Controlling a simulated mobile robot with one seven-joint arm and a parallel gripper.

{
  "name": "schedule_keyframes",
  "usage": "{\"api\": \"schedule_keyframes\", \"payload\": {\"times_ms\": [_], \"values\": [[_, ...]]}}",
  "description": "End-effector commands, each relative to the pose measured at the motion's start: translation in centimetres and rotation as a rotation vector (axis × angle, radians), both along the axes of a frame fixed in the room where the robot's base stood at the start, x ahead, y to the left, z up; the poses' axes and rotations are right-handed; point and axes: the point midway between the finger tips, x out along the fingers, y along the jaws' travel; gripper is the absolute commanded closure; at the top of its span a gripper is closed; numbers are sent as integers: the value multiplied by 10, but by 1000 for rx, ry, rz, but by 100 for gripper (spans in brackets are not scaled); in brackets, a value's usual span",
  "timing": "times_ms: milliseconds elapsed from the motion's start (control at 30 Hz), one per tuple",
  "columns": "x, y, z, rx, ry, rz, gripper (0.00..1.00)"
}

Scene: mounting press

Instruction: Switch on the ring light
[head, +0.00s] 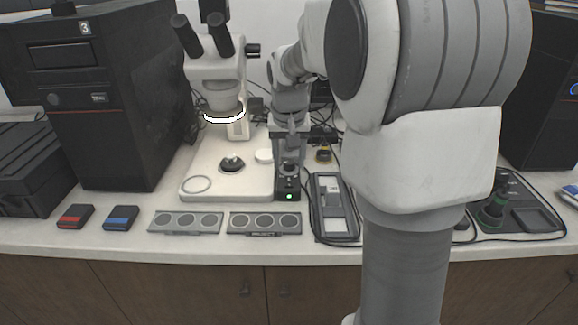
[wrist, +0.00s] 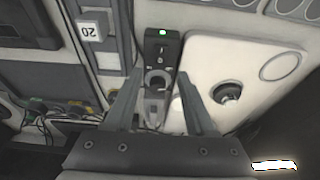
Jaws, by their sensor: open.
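The ring light (head: 224,117) under the microscope head glows bright white. Its glow also shows at the lower right of the wrist view (wrist: 273,166). A small black control box (head: 288,196) stands at the right edge of the microscope base, with a lit green lamp on its front. In the wrist view the box (wrist: 162,48) shows the green lamp, small markings and a round knob (wrist: 157,80). My gripper (head: 290,163) is over the box, pointing down. In the wrist view my gripper (wrist: 159,76) is open, one finger on each side of the knob, apparently not touching it.
The white microscope base (head: 200,172) is close beside the box. A grey tray (head: 334,207) and cables lie to its right. Two sample holders (head: 185,222) (head: 264,223) lie in front. Red (head: 75,216) and blue (head: 121,217) boxes sit at the left.

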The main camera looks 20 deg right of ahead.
Motion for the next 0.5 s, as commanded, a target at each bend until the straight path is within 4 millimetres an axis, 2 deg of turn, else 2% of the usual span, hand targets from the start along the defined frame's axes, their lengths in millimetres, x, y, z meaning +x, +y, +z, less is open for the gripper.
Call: {"api": "schedule_keyframes", "payload": {"times_ms": [33,200,400,500], "values": [[-3,1,18,-1,-5,0,45],[-13,6,59,-1,-5,1,45],[-23,10,98,-1,-3,1,45],[-26,11,110,0,-2,1,45]]}}
